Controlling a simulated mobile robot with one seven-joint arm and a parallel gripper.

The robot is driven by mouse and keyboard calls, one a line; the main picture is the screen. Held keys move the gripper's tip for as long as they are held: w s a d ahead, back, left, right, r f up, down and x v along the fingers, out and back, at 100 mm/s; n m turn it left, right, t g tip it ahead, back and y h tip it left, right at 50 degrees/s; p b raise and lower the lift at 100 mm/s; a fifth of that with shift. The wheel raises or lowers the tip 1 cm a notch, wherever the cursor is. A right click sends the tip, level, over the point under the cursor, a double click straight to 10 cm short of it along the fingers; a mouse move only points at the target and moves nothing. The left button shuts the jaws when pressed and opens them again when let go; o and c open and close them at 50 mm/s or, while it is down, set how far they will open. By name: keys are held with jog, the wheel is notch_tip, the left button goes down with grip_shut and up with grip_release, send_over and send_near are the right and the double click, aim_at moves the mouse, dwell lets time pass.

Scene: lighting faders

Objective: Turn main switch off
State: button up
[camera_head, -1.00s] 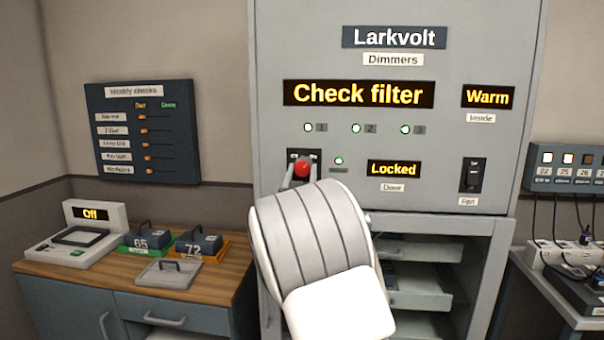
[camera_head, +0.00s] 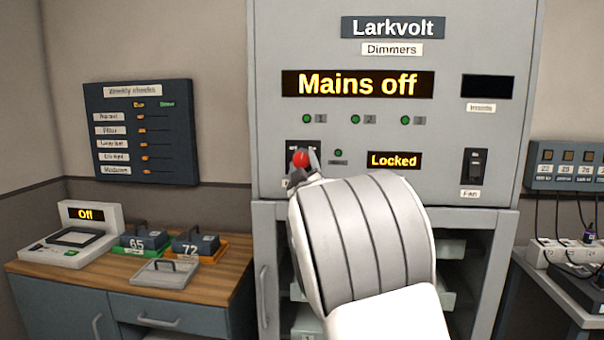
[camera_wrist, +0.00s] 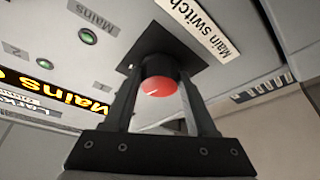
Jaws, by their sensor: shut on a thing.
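The main switch has a round red knob (camera_head: 300,159) on a dark plate (camera_head: 318,148), low on the left of the grey Larkvolt dimmer cabinet (camera_head: 395,160). In the wrist view the red knob (camera_wrist: 159,87) sits between my two dark fingers, beside the "Main switch" label (camera_wrist: 200,27). My gripper (camera_head: 303,162) is shut on this knob. The cabinet display (camera_head: 358,84) reads "Mains off". The Mains lamp beside the switch (camera_head: 338,153) looks dark green. My wrist hides part of the cabinet below the switch.
The door display (camera_head: 393,160) reads "Locked", and a fan switch (camera_head: 474,168) is to its right. Open shelves (camera_head: 447,250) lie below. A wooden counter (camera_head: 200,288) with a scale (camera_head: 70,235) and numbered weights stands left. A power strip (camera_head: 560,257) with cables is at right.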

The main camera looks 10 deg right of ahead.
jog(key=n+y+b, duration=0.1)
jog(key=n, duration=0.2)
jog(key=n+g+y+b, duration=0.1)
jog(key=n, duration=0.2)
jog(key=shift+d+r+n+g, duration=0.2)
jog(key=shift+n+g, duration=0.1)
jog(key=shift+n, duration=0.1)
jog(key=n+y, duration=0.1)
jog(key=n, duration=0.1)
jog(key=shift+r+n+g, duration=0.1)
jog(key=shift+n+g, duration=0.3)
jog(key=shift+r+n+g+p, duration=0.1)
jog(key=shift+n+g+p, duration=0.55)
jog(key=shift+n, duration=0.75)
jog(key=o, duration=1.4)
jog(key=shift+c, duration=0.2)
jog(key=shift+s, duration=0.15)
jog(key=s+d+b, duration=0.1)
jog(key=s+b, duration=0.2)
jog(key=s, duration=1.4)
jog(key=shift+d, duration=0.15)
